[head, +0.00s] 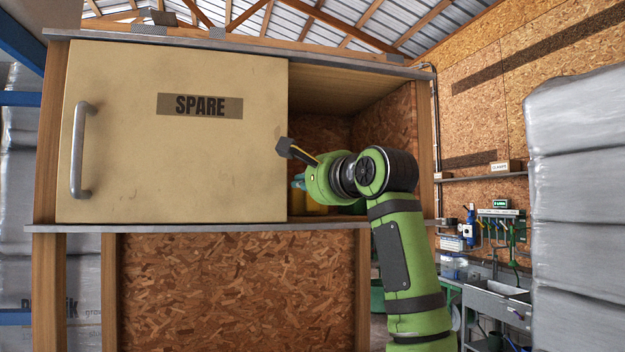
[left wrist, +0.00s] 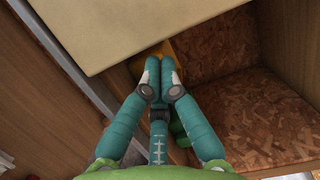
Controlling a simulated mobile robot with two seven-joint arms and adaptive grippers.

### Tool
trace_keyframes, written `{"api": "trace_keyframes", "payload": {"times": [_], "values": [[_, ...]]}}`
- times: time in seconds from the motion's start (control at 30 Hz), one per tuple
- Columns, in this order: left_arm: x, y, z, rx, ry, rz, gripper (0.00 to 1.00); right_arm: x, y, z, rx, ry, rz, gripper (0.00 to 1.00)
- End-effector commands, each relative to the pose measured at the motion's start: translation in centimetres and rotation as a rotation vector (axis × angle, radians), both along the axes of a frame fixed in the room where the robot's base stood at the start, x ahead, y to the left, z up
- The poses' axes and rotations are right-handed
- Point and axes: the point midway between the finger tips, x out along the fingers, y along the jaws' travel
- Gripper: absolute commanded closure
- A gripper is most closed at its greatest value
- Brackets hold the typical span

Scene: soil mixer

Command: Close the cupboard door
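The cupboard door (head: 165,160) is a beige panel marked SPARE, with a grey bar handle (head: 82,150) near its left edge. It covers the left part of the cupboard, and the right part stands open. My left gripper (head: 298,181) is at the opening, by the door's right edge. In the left wrist view the left gripper (left wrist: 160,72) has its teal fingertips together with nothing visible between them. The door (left wrist: 130,30) shows there just beyond the fingertips; I cannot tell whether they touch it. My right gripper is not in view.
Inside the cupboard a yellow object (head: 313,207) is partly hidden behind my arm. The cupboard has a grey lower ledge (head: 200,227) and a wooden right post (head: 425,150). Wrapped grey stacks (head: 575,200) stand at the right, with a workbench and sink (head: 495,303) behind.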

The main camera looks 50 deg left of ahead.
Motion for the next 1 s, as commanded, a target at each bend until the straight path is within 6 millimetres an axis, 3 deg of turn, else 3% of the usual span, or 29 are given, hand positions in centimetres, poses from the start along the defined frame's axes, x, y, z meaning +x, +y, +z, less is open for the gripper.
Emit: {"api": "trace_keyframes", "payload": {"times": [0.3,0.53,1.0], "values": [[-0.1,0.1,-0.1,-0.001,-0.001,0.0,1.0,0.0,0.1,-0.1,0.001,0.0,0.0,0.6],[-2.3,0.9,-0.2,-0.003,-0.004,0.0,1.0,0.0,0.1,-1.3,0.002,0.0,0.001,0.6],[-2.4,0.6,0.0,0.0,-0.001,0.002,1.0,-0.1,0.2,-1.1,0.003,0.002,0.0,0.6]]}}
